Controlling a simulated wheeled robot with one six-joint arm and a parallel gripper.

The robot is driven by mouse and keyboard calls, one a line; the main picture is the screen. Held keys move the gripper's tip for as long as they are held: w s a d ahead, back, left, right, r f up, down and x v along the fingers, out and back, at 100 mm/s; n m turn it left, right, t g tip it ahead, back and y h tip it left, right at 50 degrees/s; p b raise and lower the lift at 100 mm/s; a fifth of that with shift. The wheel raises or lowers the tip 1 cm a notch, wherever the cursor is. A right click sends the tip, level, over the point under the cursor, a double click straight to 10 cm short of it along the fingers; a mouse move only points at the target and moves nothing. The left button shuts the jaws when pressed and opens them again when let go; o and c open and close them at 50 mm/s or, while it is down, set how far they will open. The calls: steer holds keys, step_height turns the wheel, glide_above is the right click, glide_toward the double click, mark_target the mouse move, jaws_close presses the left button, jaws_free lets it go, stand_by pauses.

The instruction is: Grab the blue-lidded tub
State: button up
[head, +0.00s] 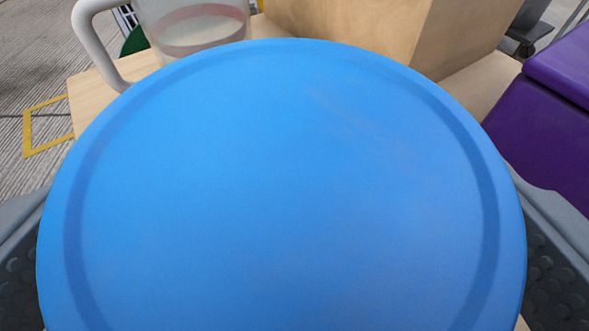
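The blue-lidded tub (290,190) fills most of the head view. I see its round, flat blue lid from above, with a raised rim; the lower rim runs out of the picture and the tub's body is hidden under the lid. My gripper (285,230) has its grey fingers with dark, bumpy pads spread wide, one on each side of the lid. The lid lies between them and covers their inner ends. I cannot tell whether the pads touch the tub.
The tub is over a light wooden top (88,98). A clear jug (195,25) with a white handle stands close behind the lid at the left. A wooden block or box (365,30) stands behind it. A purple padded block (540,135) is at the right.

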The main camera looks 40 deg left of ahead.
steer(key=shift+w+a, duration=0.15)
steer(key=shift+w, duration=0.1)
steer(key=c, duration=1.3)
